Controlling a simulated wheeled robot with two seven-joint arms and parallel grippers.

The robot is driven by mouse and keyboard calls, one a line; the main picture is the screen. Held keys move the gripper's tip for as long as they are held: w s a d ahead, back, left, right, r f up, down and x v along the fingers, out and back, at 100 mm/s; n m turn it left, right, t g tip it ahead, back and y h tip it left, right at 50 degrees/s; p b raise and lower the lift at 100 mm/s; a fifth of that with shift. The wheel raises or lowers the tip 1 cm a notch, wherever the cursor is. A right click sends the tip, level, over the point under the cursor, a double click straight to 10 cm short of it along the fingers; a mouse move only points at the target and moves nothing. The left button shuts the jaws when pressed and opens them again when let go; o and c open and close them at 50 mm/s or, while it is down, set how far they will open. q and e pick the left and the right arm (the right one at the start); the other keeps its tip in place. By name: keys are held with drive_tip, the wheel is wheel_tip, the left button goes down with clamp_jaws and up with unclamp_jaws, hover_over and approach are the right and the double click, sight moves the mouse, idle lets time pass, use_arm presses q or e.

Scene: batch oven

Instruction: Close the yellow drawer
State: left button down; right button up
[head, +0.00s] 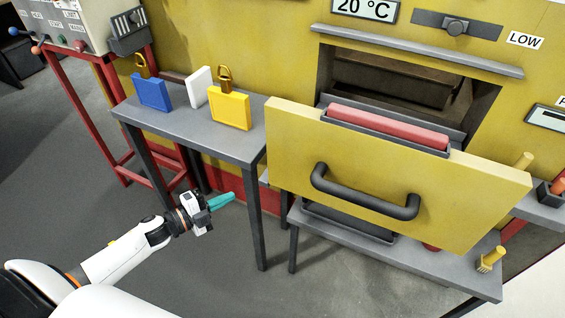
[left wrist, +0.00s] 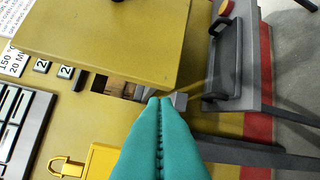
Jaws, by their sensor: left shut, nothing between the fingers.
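The yellow drawer (head: 400,177) stands pulled out from the oven opening (head: 400,80), with a black bar handle (head: 365,198) on its front. A long red bar (head: 388,127) lies in a dark tray behind the front panel. My left gripper (head: 224,201), with teal fingers, is shut and empty. It is left of the drawer and apart from it, in front of the side table. In the left wrist view, the shut fingertips (left wrist: 160,102) show below what appears to be the drawer's yellow front (left wrist: 110,40). My right gripper is not in view.
The grey side table (head: 195,125) holds a blue padlock-like block (head: 152,92), a white block (head: 199,87) and a yellow one (head: 229,109). A low grey bench (head: 450,268) stands under the drawer, with a dark tray. Floor in front is clear.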

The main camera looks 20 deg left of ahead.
use_arm(q)
drive_tip(key=s+d+r+m+g+h, duration=0.2)
drive_tip(key=d+r+m+h, duration=0.3)
drive_tip(key=r+m, duration=0.3)
drive_tip(key=n+p, duration=0.1)
drive_tip(key=p, duration=0.4)
approach(298, 161)
drive_tip(key=s+d+x, duration=0.1)
drive_tip(key=x, duration=0.4)
drive_tip(key=shift+w+a+r+g, duration=0.1)
drive_tip(key=shift+w+a+g, duration=0.15)
drive_tip(key=shift+w, duration=0.55)
